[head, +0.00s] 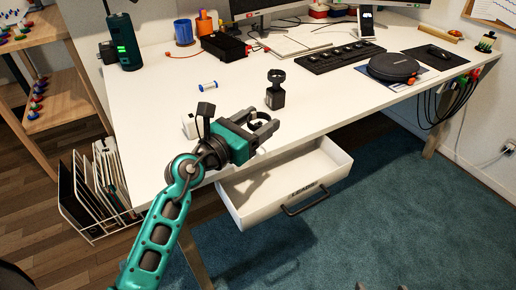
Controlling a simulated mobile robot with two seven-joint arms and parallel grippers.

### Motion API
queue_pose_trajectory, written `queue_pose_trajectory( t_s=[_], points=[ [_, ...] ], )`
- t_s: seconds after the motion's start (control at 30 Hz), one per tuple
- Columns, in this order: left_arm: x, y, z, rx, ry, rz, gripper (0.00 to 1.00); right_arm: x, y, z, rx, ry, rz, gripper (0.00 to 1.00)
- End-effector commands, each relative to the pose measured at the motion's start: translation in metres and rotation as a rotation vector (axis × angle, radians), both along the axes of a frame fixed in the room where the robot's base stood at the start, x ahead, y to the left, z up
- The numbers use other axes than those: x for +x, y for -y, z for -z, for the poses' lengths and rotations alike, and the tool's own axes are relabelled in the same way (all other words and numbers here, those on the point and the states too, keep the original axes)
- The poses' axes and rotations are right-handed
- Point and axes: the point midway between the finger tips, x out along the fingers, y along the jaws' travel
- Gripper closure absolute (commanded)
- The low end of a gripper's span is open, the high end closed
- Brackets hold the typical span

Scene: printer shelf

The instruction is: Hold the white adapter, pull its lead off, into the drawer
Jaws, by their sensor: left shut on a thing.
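My left gripper (271,126) is over the front part of the desk, above the drawer's back left corner. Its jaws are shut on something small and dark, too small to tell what. A white block (190,127), which may be the white adapter, shows just left of my wrist and is partly hidden by it. The white drawer (333,187) is pulled out below the desk's front edge, with a dark handle and a label on its front. Its visible inside looks empty. My right gripper is out of view.
A keyboard (340,56) and a round black case (393,67) lie to the right. A wire file rack (94,190) is at left.

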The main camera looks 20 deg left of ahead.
Motion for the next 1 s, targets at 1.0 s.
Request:
queue_pose_trajectory(
  t_s=[1.0],
  points=[
    [0.0, 0.0, 0.059, 0.001, 0.0, 0.001, 0.77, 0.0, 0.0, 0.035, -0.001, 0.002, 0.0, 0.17]
  ],
)
